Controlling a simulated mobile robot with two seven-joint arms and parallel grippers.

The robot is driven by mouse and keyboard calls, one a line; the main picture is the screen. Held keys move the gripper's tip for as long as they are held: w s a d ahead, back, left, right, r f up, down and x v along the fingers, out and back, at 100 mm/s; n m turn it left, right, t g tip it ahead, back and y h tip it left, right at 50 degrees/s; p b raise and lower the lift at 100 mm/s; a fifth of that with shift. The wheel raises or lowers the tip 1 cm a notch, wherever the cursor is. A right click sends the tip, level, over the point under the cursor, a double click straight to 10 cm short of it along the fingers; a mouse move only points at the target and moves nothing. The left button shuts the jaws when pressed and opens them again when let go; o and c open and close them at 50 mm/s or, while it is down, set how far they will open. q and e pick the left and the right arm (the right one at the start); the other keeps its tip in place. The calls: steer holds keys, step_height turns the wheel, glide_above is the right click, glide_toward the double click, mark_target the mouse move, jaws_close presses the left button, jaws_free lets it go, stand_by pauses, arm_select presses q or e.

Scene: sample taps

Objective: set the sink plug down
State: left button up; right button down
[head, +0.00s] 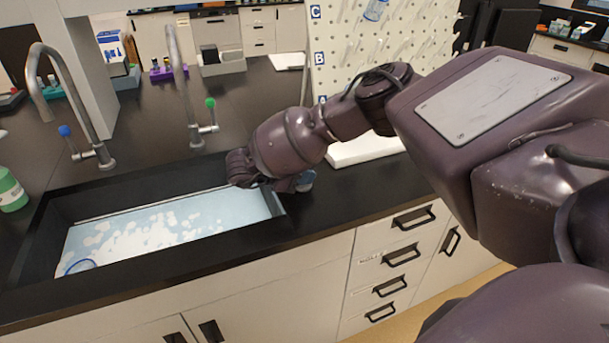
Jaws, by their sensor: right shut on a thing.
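My right gripper (243,170) reaches in from the right and is low over the right end of the sink (120,185), pointing down. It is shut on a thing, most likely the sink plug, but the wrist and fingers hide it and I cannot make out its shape. The sink is dark-rimmed and holds pale blue water with white foam patches. The drain does not show. My left gripper is not in view.
Two taps stand behind the sink, one with a blue knob (65,131) and one with a green knob (210,103). A clear blue-rimmed round item (80,266) is in the sink's left front corner. A small bluish item (305,181) sits right of the sink, partly hidden.

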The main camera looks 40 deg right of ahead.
steer(key=shift+f, duration=0.15)
steer(key=c, duration=1.3)
jaws_free()
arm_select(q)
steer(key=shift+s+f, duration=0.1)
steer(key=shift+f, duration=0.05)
arm_select(e)
steer(key=shift+o, duration=0.3)
steer(key=shift+w+a+r, duration=0.1)
steer(key=shift+a+r, duration=0.1)
steer(key=shift+r, duration=0.1)
arm_select(q)
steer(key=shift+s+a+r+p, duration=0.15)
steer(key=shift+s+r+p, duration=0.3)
steer(key=shift+p, duration=0.5)
arm_select(e)
steer(key=v, duration=1.1)
steer(key=shift+a, duration=0.3)
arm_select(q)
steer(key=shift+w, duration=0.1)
